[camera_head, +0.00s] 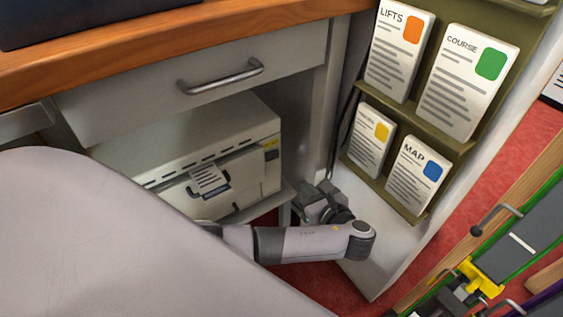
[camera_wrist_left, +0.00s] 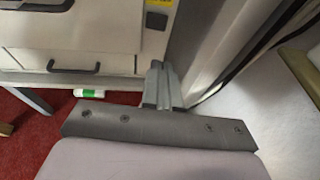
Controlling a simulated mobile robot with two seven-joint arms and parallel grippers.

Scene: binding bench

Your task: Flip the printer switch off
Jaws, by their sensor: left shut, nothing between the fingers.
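The printer (camera_head: 205,160) is a cream box on a low shelf under the drawer, with a printed sheet on its front and a yellow label near its right end. It also shows at the upper left of the left wrist view (camera_wrist_left: 75,25). A small grey patch under the yellow label there may be the switch (camera_wrist_left: 157,20); I cannot tell its position. My left gripper (camera_head: 318,200) is right of the printer's front right corner. In the left wrist view its fingers (camera_wrist_left: 162,82) are together and empty, below the grey patch. My right gripper is not in view.
A drawer with a metal handle (camera_head: 220,77) hangs above the printer. An olive rack (camera_head: 455,145) of leaflets stands close on the right, with dark cables beside it. A small green-and-white object (camera_wrist_left: 88,93) lies below the printer. Red carpet (camera_head: 325,285) covers the floor.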

